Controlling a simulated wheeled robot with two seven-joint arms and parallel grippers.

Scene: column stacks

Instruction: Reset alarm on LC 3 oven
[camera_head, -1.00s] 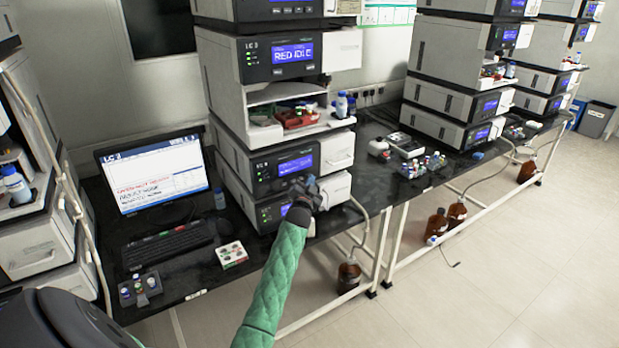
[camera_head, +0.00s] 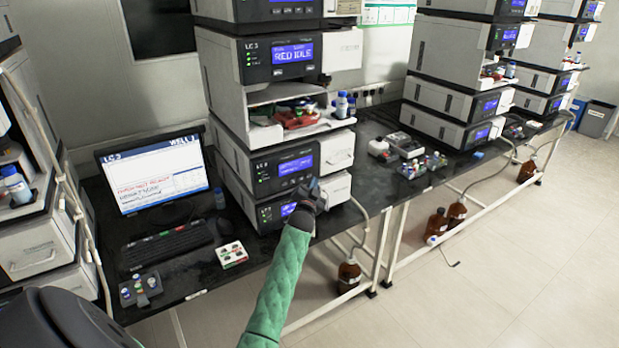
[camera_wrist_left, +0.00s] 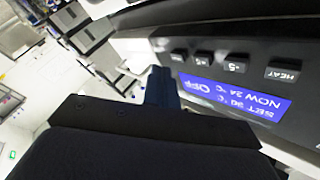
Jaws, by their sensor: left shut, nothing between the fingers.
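The LC 3 stack (camera_head: 225,75) stands on the black bench, with a module display reading "RED IDLE" (camera_head: 292,52). Its lowest module (camera_head: 262,213) has a blue display, partly hidden by my left gripper (camera_head: 308,188). In the left wrist view, a dark front panel appears upside down, with a blue display (camera_wrist_left: 235,97) reading "NOW 24 °C OFF" and a row of buttons including HEAT (camera_wrist_left: 283,74). My left gripper's blue fingertips (camera_wrist_left: 162,84) are shut and empty, close to the panel near the button row; contact cannot be told. My right gripper is not in view.
A monitor (camera_head: 155,178), keyboard (camera_head: 167,246) and small vial trays stand left of the stack. Bottles (camera_head: 343,105) sit on its open shelf. More stacks (camera_head: 450,75) stand to the right. The floor in front is largely clear.

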